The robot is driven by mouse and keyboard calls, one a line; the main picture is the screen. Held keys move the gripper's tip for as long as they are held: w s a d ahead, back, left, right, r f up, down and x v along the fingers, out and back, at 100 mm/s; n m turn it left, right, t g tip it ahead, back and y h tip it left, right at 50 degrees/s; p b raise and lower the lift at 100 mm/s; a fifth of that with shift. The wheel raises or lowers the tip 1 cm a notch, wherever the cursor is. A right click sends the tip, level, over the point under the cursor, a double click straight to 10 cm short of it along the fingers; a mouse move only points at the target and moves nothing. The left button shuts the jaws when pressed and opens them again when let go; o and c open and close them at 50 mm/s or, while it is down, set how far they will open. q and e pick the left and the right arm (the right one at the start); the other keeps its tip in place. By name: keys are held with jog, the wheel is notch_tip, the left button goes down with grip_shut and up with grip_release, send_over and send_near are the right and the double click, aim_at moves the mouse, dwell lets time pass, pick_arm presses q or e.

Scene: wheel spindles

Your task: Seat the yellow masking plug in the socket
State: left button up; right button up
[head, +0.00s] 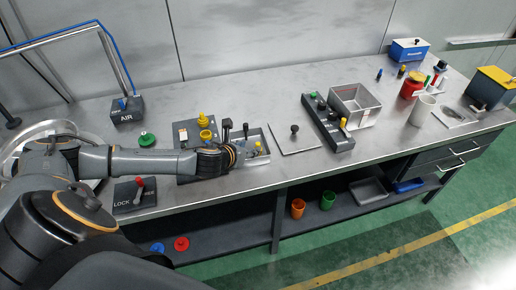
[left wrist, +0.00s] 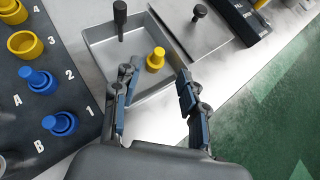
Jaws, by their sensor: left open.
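The yellow masking plug (left wrist: 156,60) stands in a shallow grey metal tray (left wrist: 98,48); in the head view the plug (head: 257,146) is at the tray's near side. My left gripper (left wrist: 157,84) is open and empty, its fingers pointing at the plug, which shows just beyond and between the fingertips. In the head view the left gripper (head: 240,153) reaches the tray's left side. A yellow ring-shaped socket (left wrist: 25,44) is on a dark numbered plate (left wrist: 76,92) left of the tray. My right gripper is not in view.
Blue parts (left wrist: 60,123) sit on the plate near 1 and 2, and another yellow part (left wrist: 12,11) near 4. A flat panel with a black knob (head: 294,130) and a dark block (head: 328,124) lie right.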

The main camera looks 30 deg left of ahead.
aim_at(257, 144)
pick_arm(q)
jog(key=shift+x, duration=0.85)
jog(key=shift+w+f, duration=0.1)
jog(key=shift+w, duration=0.2)
jog(key=shift+p+x, duration=0.8)
jog(key=shift+x, duration=1.5)
jog(key=shift+a, duration=0.1)
grip_shut()
